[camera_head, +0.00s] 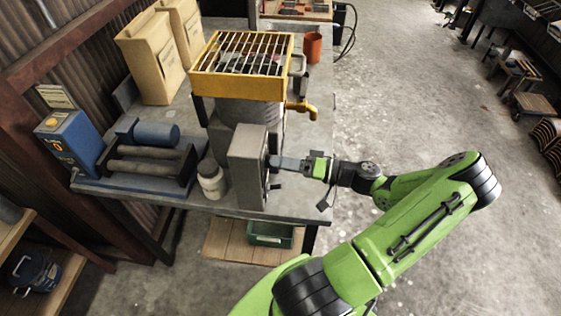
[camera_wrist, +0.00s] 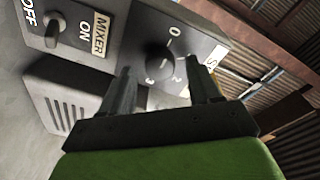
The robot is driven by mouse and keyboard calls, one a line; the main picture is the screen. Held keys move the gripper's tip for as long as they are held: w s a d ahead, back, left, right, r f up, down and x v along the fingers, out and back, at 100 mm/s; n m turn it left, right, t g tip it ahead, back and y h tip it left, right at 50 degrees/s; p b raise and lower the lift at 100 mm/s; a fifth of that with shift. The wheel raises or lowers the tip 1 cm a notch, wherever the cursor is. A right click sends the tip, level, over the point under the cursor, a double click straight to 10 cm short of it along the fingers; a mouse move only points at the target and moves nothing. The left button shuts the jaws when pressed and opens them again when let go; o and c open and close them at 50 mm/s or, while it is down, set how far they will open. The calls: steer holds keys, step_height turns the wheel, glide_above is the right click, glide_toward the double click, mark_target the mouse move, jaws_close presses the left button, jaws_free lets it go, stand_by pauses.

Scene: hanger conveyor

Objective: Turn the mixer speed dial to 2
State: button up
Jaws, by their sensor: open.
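The grey mixer control box (camera_head: 246,168) stands at the table's front edge, below a yellow grated hopper (camera_head: 240,85). In the wrist view, its black speed dial (camera_wrist: 157,57) sits on a dark plate with numerals around it, 0 at the top and 2 and 3 below. I cannot tell which mark the dial points to. My gripper (camera_wrist: 162,72) is open, with one finger on each side of the dial in this view; contact is unclear. In the head view my gripper (camera_head: 273,161) reaches the box's right face from the right, hiding part of it.
An OFF/ON toggle switch (camera_wrist: 52,30) is beside the MIXER label (camera_wrist: 102,34). A white jar (camera_head: 211,180) stands left of the box, near a roller unit (camera_head: 150,160). A red cup (camera_head: 313,47) stands at the back.

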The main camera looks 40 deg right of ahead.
steer(key=shift+w+a, duration=0.25)
steer(key=shift+w, duration=0.05)
steer(key=c, duration=1)
steer(key=shift+c, duration=0.2)
